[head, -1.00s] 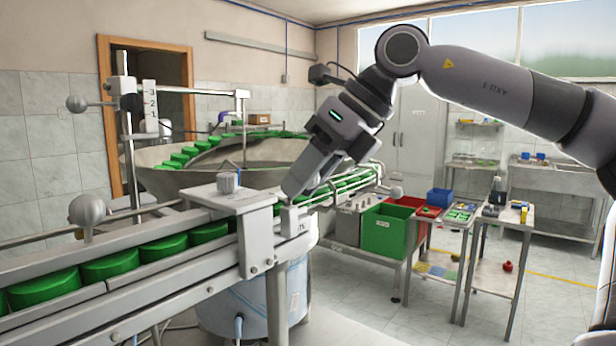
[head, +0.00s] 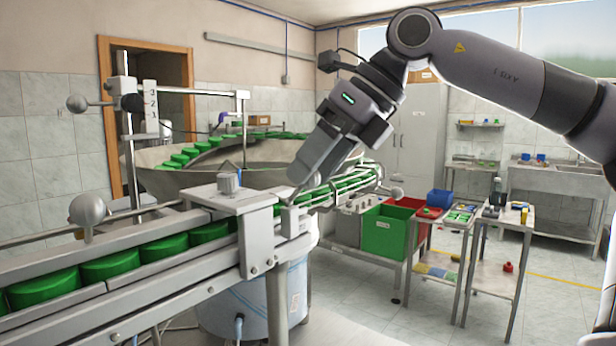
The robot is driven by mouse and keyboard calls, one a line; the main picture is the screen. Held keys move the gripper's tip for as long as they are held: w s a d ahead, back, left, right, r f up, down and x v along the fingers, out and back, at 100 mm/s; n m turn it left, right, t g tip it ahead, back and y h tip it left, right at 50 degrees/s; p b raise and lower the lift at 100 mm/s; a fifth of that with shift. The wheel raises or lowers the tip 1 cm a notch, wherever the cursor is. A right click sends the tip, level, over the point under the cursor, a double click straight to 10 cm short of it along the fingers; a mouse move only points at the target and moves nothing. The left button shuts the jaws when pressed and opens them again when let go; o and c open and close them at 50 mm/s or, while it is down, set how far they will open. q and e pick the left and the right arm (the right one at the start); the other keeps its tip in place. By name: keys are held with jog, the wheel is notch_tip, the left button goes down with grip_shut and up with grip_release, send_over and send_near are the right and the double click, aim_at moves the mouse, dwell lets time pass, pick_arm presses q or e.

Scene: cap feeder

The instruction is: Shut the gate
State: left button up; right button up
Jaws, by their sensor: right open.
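A conveyor (head: 150,290) carries green caps (head: 110,265) in a row between rails. A grey metal housing with a knob on top (head: 228,183) bridges the row of caps. A small metal block (head: 292,218), perhaps the gate, stands at the right end of this housing. I cannot tell for sure whether it is the gate or how it is set. My right gripper (head: 298,178) is open and points down to the left, with its tips a little above the block. It looks empty and apart from the block. My left gripper is out of view.
A large feeder bowl (head: 240,178) with green caps stands behind the conveyor. Round knobs (head: 88,210) on rods stick up at the left. A green bin (head: 388,232), a red bin and small tables stand at the right. The floor in front of them is clear.

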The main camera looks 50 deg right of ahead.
jog(key=v, duration=0.5)
dwell(0.6)
